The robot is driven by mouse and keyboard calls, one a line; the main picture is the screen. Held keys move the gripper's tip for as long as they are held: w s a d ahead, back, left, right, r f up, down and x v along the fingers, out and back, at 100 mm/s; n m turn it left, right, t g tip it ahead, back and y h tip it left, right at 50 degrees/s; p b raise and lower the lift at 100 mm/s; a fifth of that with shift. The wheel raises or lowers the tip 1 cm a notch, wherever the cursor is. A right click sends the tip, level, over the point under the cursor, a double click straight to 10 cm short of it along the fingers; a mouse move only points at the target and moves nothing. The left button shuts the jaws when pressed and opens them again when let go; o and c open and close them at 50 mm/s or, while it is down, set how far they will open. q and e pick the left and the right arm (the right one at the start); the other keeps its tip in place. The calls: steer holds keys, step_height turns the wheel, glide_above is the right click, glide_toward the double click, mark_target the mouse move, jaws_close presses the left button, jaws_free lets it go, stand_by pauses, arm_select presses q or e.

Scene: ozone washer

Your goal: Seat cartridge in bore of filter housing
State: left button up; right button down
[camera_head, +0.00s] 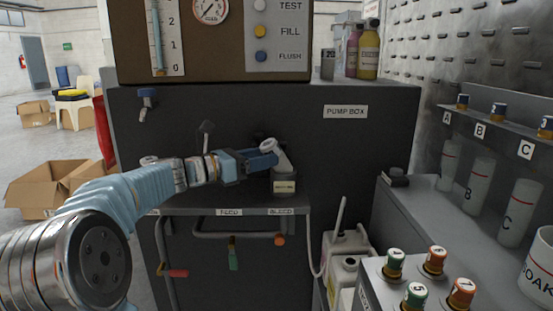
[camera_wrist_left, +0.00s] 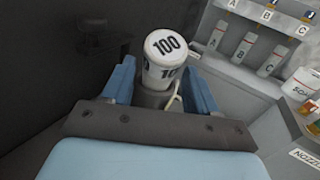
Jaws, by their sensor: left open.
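The white cartridge (camera_head: 283,160) leans to the left in the head view, its lower end at the mouth of the dark filter housing (camera_head: 285,187). Its cap, marked 100, shows in the left wrist view (camera_wrist_left: 164,44). How deep it sits in the bore is hidden. My left gripper (camera_head: 266,160) is open beside the cartridge's upper part. In the left wrist view the blue fingers (camera_wrist_left: 161,84) stand either side of the cartridge with visible gaps. The housing shows dimly below the cartridge there. My right gripper is not in view.
The housing stands on a dark shelf (camera_head: 240,204) with FEED and BLEED labels, pipes and coloured valve handles below. The dark pump box (camera_head: 360,150) rises behind. White jugs (camera_head: 345,255) stand lower right.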

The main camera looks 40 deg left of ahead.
mark_target(280, 151)
arm_select(q)
steer(key=x, duration=0.5)
steer(key=shift+w+d+r, duration=0.1)
steer(key=shift+w+r, duration=0.1)
steer(key=shift+r, duration=0.05)
steer(key=c, duration=0.9)
steer(key=shift+r, duration=0.1)
